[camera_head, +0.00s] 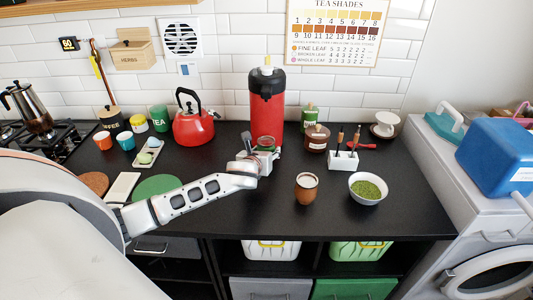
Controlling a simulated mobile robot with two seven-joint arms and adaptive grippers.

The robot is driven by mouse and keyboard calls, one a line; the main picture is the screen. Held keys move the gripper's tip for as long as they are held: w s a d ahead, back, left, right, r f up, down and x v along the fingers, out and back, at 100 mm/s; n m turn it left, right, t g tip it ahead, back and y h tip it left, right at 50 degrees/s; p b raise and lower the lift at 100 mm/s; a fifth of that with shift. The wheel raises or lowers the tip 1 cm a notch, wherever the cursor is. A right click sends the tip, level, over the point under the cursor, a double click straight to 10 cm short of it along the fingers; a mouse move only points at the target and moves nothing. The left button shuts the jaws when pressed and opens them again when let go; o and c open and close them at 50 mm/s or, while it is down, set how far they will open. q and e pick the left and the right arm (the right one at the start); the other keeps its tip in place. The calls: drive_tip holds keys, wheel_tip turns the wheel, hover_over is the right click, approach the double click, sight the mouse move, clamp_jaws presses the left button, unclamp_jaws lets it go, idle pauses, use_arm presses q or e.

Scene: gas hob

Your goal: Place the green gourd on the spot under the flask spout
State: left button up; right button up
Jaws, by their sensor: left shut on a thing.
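The red flask (267,108) with a black top stands upright against the tiled wall at the back middle of the black counter. Its spout (266,86) faces forward. My left gripper (267,154) is low in front of the flask's base, shut on the green gourd (266,144). Only the gourd's upper part and dark rim show; the fingers hide the rest. The gourd looks upright and roughly below the spout. The spot under the spout is hidden by the gripper and gourd. I cannot tell whether the gourd touches the counter.
A brown gourd (306,190) and a white bowl of green leaves (368,188) stand at the front right. A brown jar (316,138) and white tool holder (343,159) are right of the flask. A red kettle (193,125) stands left of it. My left arm crosses the counter's left part.

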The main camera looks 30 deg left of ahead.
idle(0.3)
use_arm(q)
drive_tip(key=shift+f, duration=0.15)
drive_tip(key=o, duration=1.2)
drive_tip(key=shift+c, duration=0.2)
drive_tip(key=shift+r, duration=0.2)
drive_tip(key=p+v, duration=0.2)
drive_tip(key=v, duration=0.8)
drive_tip(key=shift+s, duration=0.2)
drive_tip(key=shift+v, duration=0.75)
